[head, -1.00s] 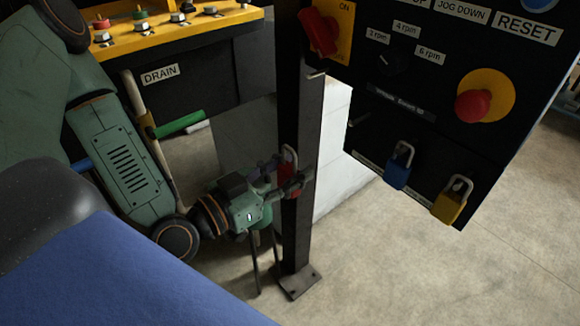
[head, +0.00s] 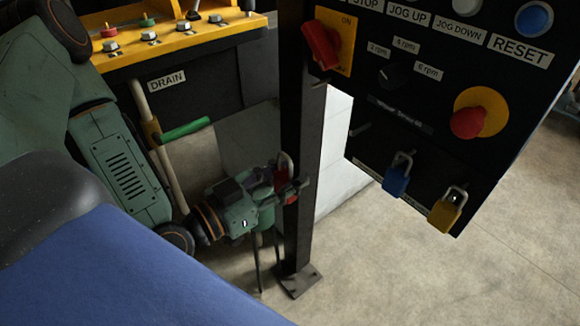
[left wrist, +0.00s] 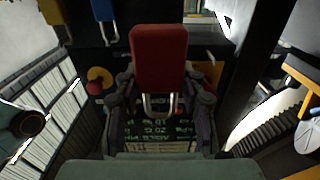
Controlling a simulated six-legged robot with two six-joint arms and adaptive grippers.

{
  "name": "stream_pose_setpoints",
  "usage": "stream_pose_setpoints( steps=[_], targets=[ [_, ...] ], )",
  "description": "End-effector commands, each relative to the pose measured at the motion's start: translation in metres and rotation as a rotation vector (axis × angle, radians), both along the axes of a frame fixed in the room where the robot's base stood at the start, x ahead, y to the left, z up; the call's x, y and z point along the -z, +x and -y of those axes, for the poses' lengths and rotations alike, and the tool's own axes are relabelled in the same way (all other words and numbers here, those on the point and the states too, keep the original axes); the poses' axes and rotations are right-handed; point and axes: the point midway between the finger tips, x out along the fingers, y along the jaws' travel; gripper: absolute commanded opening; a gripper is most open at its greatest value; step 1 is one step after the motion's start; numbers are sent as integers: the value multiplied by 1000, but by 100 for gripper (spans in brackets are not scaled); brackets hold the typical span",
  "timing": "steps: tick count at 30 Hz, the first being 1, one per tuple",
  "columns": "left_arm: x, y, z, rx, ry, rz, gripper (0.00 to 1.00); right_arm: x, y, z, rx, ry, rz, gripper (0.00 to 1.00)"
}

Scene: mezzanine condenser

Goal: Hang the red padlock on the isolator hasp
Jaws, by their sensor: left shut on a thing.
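The head view shows the padlock partly hidden by the gripper. The isolator (head: 322,42) is a red handle on a yellow plate, top centre of the head view. A small metal bar (head: 319,84) sticks out below it, likely the hasp; it is empty and well above the gripper. My right gripper is not in view.
A blue padlock (head: 398,175) and a yellow padlock (head: 447,210) hang along the panel's lower edge. A red emergency button (head: 467,122) sits on the panel.

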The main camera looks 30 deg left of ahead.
Motion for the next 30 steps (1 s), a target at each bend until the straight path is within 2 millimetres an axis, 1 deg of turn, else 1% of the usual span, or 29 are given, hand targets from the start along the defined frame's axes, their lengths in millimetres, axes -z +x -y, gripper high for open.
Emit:
stream_pose_setpoints(
  steps=[1, 6, 30],
  targets=[
    [-2, -3, -1, -2, -1, -1, 5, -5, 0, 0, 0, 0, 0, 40],
    [-3, -12, -4, -2, -1, -1, 5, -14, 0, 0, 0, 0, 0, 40],
    [-4, -49, -18, -2, 0, -1, 5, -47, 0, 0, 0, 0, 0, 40]
  ],
)
